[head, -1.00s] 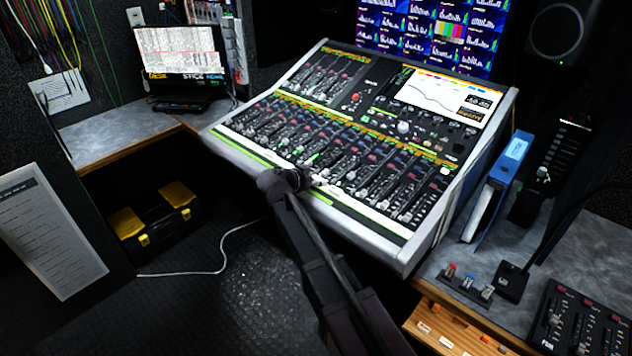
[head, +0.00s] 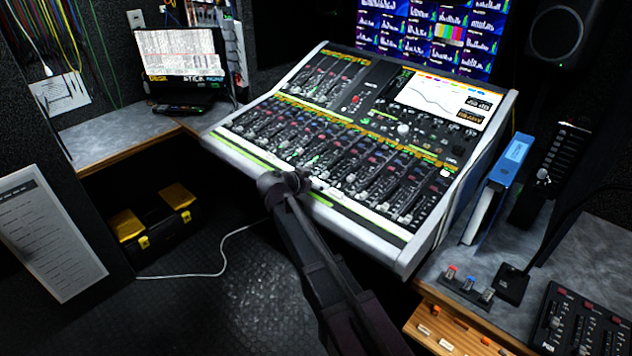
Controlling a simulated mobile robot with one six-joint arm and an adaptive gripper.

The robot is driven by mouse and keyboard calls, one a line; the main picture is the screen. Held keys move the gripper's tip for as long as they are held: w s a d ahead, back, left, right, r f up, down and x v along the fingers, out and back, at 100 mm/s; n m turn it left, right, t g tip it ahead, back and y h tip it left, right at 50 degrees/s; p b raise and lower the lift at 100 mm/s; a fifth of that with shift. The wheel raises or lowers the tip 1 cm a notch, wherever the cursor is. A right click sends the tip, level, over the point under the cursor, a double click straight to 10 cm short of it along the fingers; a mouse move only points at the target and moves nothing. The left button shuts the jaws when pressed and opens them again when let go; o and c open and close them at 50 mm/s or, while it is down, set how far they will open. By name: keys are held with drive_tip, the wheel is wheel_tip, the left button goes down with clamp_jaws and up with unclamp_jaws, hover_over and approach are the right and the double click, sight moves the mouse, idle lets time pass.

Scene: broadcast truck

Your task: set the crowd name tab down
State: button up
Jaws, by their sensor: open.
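My arm reaches up from the bottom of the head view to the front edge of the mixing console (head: 404,262). My gripper (head: 303,180) is open, low over the console's front strip, and is small and dark here. A pale tab-like piece (head: 328,190) shows on the strip just right of the gripper. I cannot read any lettering on it, so I cannot tell whether it is the crowd name tab. The gripper and wrist hide part of the strip.
A wooden tray (head: 462,318) with small white and orange pieces is at the lower right. A blue binder (head: 511,160), a small switch box (head: 467,284) and a fader panel (head: 583,322) stand on the right desk. A yellow-and-black toolbox (head: 155,222) sits at left.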

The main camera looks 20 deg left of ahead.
drive_tip(key=p+v, duration=0.5)
drive_tip(key=v, duration=0.7)
drive_tip(key=shift+p, duration=0.3)
